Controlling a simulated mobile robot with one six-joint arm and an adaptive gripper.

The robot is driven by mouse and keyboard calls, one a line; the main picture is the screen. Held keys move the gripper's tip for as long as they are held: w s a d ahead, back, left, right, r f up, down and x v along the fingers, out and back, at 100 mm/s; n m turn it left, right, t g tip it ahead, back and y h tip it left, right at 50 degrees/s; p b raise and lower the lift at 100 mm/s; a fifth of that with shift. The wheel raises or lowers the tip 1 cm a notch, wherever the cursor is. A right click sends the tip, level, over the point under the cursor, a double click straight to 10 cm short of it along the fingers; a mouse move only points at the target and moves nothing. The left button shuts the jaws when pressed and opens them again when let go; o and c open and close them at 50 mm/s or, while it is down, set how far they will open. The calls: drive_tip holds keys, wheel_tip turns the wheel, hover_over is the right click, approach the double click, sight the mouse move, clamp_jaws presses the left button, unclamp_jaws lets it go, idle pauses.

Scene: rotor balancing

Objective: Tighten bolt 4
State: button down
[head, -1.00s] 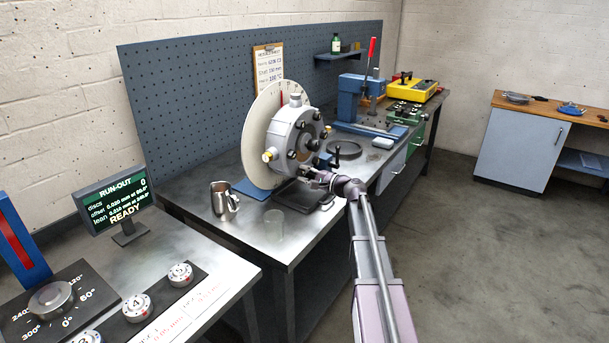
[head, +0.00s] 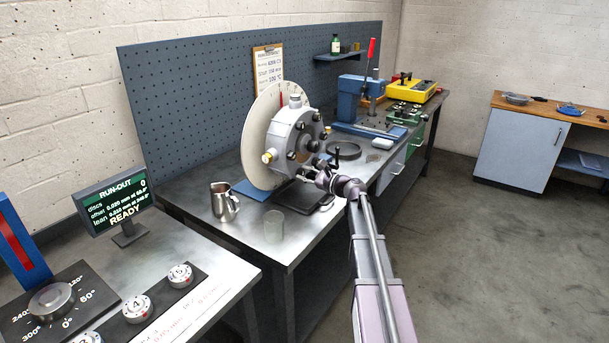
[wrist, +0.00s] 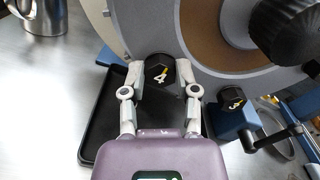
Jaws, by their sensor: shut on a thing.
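Bolt 4 (wrist: 158,76) is a black hex head with a yellow 4 on it, low on the rotor's grey round face. My gripper (wrist: 160,82) is shut on it, one finger on each side, in the wrist view. The rotor (head: 296,135) stands upright on the bench with several dark bolts around its face, in front of a pale graduated disc (head: 258,120). My gripper (head: 322,178) reaches the rotor's lower edge in the head view, where the arm hides bolt 4. Bolt 3 (wrist: 232,98) shows to the right in the wrist view.
A black tray (wrist: 98,125) lies under the rotor. A steel jug (head: 223,202) and a clear glass (head: 274,226) stand left of it. A black crank handle (head: 348,151) is close on the right. The run-out screen (head: 112,205) reads READY.

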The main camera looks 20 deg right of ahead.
idle(0.4)
drive_tip(key=shift+c, duration=1.8)
unclamp_jaws()
drive_tip(key=v, duration=1.2)
drive_tip(key=shift+f, duration=0.1)
